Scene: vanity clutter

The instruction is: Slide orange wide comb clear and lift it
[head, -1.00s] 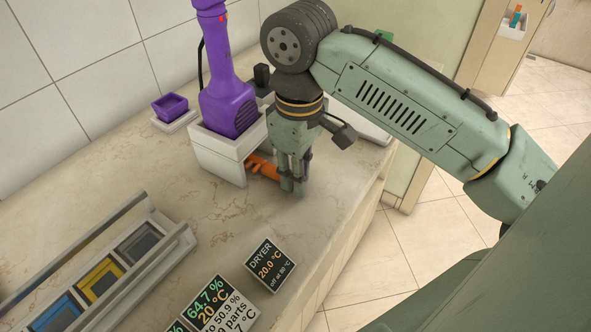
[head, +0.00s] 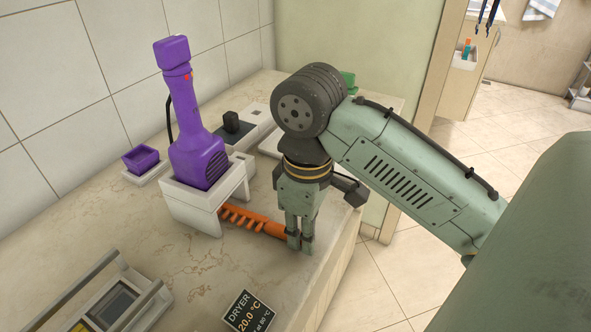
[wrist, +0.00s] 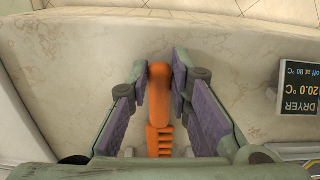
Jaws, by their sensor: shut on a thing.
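The orange wide comb (head: 250,219) lies low at the counter surface. Its toothed end is beside and partly behind the white stand (head: 196,204), and its handle end is at my gripper. My gripper (head: 300,241) points down and is shut on the handle. In the wrist view, the comb (wrist: 159,105) runs between the two purple-padded fingers (wrist: 159,84), with its teeth toward the bottom edge. The purple hair dryer (head: 196,145) stands upright in the white stand. Whether the toothed end is still partly under the stand cannot be told.
A small purple cup (head: 142,158) sits on a white base to the left. A slotted rack (head: 105,300) and a dryer readout (head: 247,312) are at the front. White boxes stand behind. The counter's right edge is close to my gripper.

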